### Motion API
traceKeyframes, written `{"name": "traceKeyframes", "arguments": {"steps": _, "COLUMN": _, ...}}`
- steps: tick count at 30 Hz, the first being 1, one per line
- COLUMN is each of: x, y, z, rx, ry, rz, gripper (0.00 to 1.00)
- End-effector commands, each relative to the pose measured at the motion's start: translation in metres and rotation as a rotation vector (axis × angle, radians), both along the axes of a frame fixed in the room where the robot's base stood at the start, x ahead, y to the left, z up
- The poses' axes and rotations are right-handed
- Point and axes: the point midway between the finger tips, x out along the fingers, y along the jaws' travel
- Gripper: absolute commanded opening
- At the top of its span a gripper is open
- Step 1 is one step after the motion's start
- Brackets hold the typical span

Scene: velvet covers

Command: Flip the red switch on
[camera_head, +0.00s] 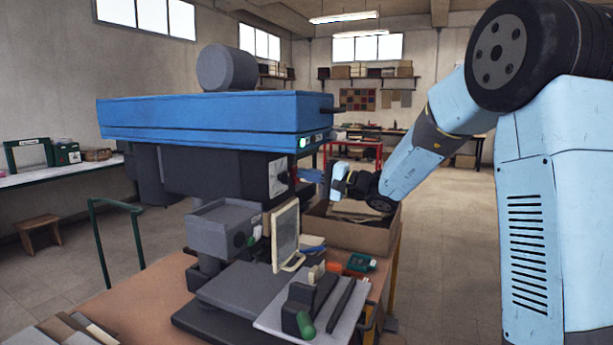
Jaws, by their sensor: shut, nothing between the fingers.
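A large machine with a blue top (215,117) and a dark grey body stands on the workbench. A small green light (304,142) shows on the right end of its blue housing. A pale plate (278,177) is on the dark side below, with a small dark and reddish part (293,172) at its right edge. I cannot tell whether that part is the red switch, or which way it is set. My gripper (338,181) is just right of the machine, at about the height of the plate. It is small in view and looks shut and empty; its fingertips are hard to make out.
A cardboard box (358,233) stands on the workbench (140,305) below my gripper. A tilted pale-framed panel (286,237) and a grey tray of tools (312,310) are in front of the machine. Open floor (450,250) lies to the right.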

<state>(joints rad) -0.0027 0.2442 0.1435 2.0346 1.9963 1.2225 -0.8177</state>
Motion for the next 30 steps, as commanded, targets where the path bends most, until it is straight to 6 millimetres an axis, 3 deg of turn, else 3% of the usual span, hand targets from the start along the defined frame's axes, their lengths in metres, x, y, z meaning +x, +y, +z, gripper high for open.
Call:
{"name": "traceKeyframes", "arguments": {"steps": 18, "x": -0.038, "y": -0.104, "z": 0.022, "rx": 0.0, "ry": -0.005, "rz": -0.007, "gripper": 0.0}}
{"name": "traceKeyframes", "arguments": {"steps": 30, "x": -0.046, "y": -0.12, "z": 0.025, "rx": 0.0, "ry": -0.002, "rz": -0.003, "gripper": 0.0}}
